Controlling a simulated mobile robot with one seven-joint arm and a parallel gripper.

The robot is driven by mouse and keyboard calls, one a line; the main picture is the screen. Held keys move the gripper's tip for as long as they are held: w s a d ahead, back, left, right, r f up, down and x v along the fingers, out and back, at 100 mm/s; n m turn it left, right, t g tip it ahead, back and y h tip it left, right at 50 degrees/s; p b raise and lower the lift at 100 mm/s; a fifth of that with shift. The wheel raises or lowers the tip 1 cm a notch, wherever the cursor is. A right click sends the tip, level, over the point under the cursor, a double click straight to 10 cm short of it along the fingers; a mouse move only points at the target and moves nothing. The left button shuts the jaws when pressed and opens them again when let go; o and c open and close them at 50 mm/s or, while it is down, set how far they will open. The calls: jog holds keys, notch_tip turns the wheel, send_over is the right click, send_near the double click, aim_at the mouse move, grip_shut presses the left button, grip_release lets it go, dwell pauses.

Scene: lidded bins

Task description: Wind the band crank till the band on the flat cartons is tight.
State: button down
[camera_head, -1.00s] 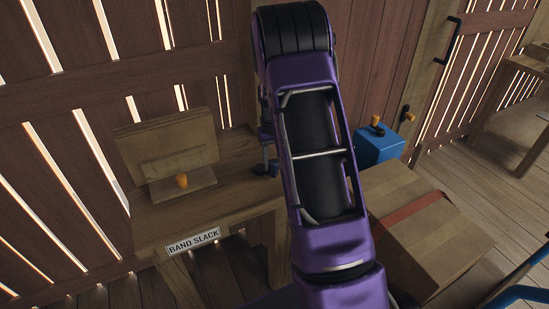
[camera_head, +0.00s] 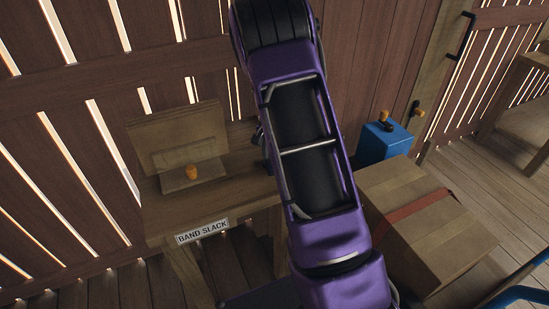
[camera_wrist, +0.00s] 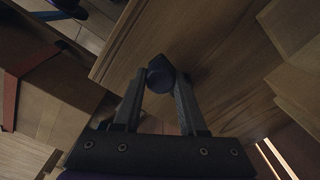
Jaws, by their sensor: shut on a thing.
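My gripper (camera_wrist: 160,85) is shut on a dark blue rounded knob (camera_wrist: 160,72), seen in the wrist view in front of the wooden bench top. It looks like the band crank's handle; the rest of the crank is hidden. In the head view my arm hides the gripper, and only a bit of dark blue metal shows at the bench's right edge. The brown cartons (camera_head: 440,240) stand right of my arm with a red band (camera_head: 412,208) across them; the band also shows in the wrist view (camera_wrist: 10,85). A bench sign (camera_head: 202,231) reads BAND SLACK.
The wooden bench (camera_head: 240,190) carries an upright board (camera_head: 175,125) and an orange knob (camera_head: 192,172). A blue box (camera_head: 385,143) with an orange-topped knob stands behind the cartons. Slatted plank walls close off the back.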

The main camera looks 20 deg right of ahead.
jog(key=shift+a+m, duration=0.15)
jog(key=shift+m, duration=0.15)
dwell(0.4)
jog(key=shift+c, duration=2.3)
grip_release()
jog(key=shift+r, duration=0.15)
notch_tip(320, 180, up, 17)
jog(key=p, duration=0.1)
jog(key=shift+p, duration=0.35)
jog(key=shift+w+r, duration=0.1)
